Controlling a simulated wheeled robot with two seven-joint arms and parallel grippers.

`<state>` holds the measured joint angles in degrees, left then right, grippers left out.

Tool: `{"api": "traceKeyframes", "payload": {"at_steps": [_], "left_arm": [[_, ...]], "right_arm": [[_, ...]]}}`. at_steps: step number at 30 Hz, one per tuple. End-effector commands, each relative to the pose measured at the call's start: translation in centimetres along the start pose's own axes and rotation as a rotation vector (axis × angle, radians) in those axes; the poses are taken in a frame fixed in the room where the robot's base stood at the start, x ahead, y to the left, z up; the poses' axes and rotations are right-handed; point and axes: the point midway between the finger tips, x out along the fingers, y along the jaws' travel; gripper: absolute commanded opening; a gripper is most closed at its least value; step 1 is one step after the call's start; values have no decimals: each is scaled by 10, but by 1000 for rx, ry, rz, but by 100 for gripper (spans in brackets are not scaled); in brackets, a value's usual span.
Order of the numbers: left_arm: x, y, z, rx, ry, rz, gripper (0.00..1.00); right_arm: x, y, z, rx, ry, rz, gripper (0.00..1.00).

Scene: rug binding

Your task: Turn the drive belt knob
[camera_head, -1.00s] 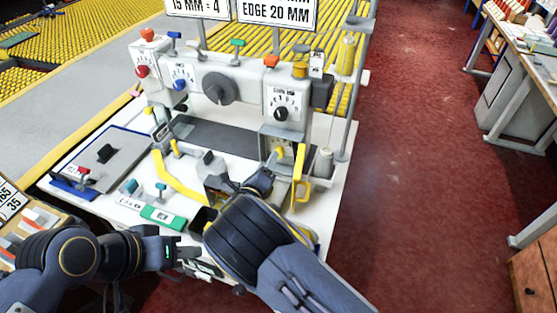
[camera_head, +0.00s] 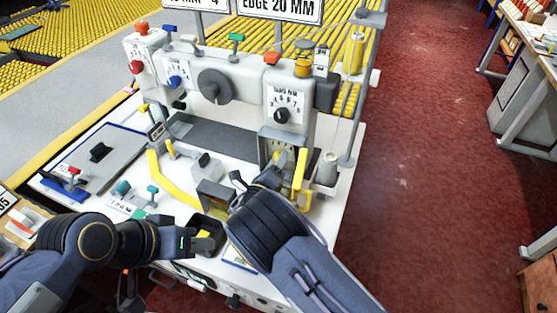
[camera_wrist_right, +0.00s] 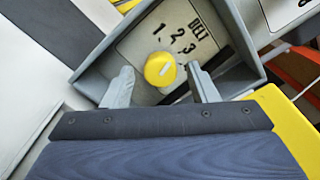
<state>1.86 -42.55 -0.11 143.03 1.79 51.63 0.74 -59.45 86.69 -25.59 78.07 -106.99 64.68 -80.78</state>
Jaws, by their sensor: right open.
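The drive belt knob is a round yellow knob (camera_wrist_right: 160,69) with a pale pointer mark. It sits in a grey recessed panel (camera_wrist_right: 120,47) marked BELT with 1, 2, 3. In the right wrist view my right gripper (camera_wrist_right: 163,88) is open, one finger on each side below the knob, with no clear contact. In the head view my right gripper (camera_head: 262,180) is at the recess at the machine's lower right; the arm hides part of this area. My left gripper (camera_head: 200,243) is beside a small dark tray; its jaws are unclear.
The white machine table (camera_head: 232,172) carries a large grey knob (camera_head: 214,85), a dial with a black knob (camera_head: 282,115) and a yellow bracket (camera_head: 301,178) close to my right gripper. A small dark open tray (camera_head: 212,228) lies near the front edge.

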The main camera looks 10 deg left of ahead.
Motion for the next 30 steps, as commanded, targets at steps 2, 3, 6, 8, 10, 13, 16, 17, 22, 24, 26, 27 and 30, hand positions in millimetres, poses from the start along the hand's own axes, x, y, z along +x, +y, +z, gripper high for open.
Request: {"api": "traceKeyframes", "payload": {"at_steps": [2,3,6,8,10,13,16,17,22,24,26,27,30], "left_arm": [[0,0,0,0,0,0,36],[0,0,0,0,0,0,36],[0,0,0,0,0,0,36],[0,0,0,0,0,0,36],[0,0,0,0,0,0,36],[0,0,0,0,0,0,36],[0,0,0,0,0,0,36],[0,0,0,0,0,0,36],[6,-3,3,0,0,0,36],[10,-5,5,0,0,0,36],[15,-7,8,0,0,0,36],[19,-9,10,0,0,0,36],[29,-13,14,0,0,0,36]], "right_arm": [[0,0,0,0,0,0,53],[0,0,0,0,-1,0,53],[0,0,0,0,-1,0,44],[0,0,0,0,0,0,36],[0,0,0,0,0,0,27],[0,0,0,0,0,0,14],[0,0,0,0,-1,0,8],[0,0,0,1,-1,0,8],[0,2,-1,28,-1,0,8],[0,3,-1,55,-2,0,8],[0,3,-1,85,-2,-1,8],[0,4,-2,108,-3,-1,8],[0,5,-2,178,-2,0,8]]}}
